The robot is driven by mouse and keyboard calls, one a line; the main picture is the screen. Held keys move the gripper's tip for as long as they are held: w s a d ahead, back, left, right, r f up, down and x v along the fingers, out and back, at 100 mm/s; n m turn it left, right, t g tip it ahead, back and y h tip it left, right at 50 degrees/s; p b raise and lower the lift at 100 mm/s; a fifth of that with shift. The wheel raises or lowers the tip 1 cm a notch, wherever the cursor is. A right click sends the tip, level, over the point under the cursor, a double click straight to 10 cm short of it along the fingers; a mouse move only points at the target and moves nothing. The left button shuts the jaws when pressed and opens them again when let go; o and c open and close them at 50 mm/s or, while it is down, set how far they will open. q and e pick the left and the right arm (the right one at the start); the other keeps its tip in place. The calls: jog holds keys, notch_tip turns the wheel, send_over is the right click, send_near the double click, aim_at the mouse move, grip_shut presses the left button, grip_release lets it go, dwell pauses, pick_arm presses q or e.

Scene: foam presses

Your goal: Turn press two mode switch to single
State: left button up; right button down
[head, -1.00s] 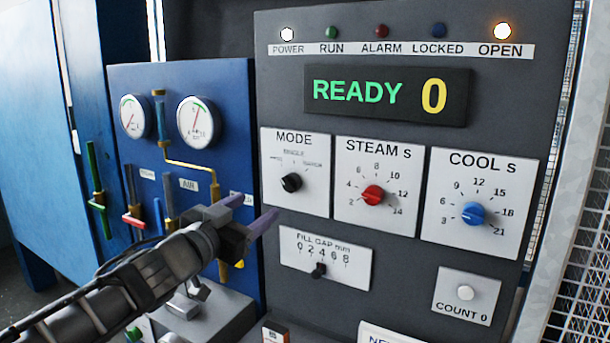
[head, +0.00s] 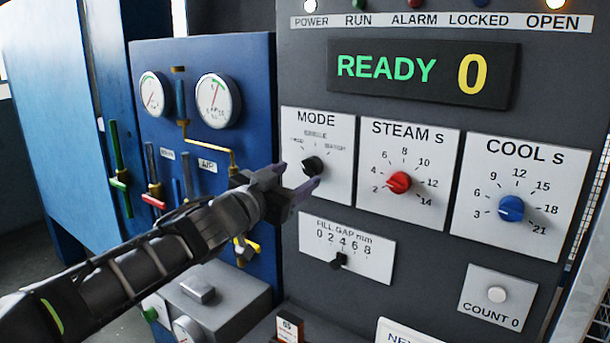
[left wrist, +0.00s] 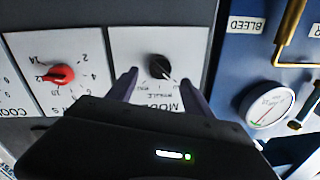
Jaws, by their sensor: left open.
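The black mode switch (head: 313,166) sits on the white MODE plate (head: 340,185) at the left of the press panel. Its label reads SINGLE at the top, with other marks on either side that are hard to read. My left gripper (head: 298,178) is open, its purple-grey fingers at the lower left of the knob in the head view. In the left wrist view the knob (left wrist: 159,67) shows between the two open fingers (left wrist: 158,85), and its white pointer line runs towards the lower right. I cannot tell whether the fingers touch it. My right gripper is not in view.
The red STEAM knob (head: 398,182) and blue COOL knob (head: 511,208) are to the right. The FILL GAP slider (head: 339,261) is just below. The display (head: 420,82) reads READY 0. Gauges (head: 217,100), pipes and valve handles are on the blue panel at left.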

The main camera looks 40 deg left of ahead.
aim_at(307, 170)
pick_arm(q)
jog(key=w, duration=0.4)
jog(key=shift+w+a, duration=0.25)
jog(key=shift+c, duration=0.3)
grip_shut()
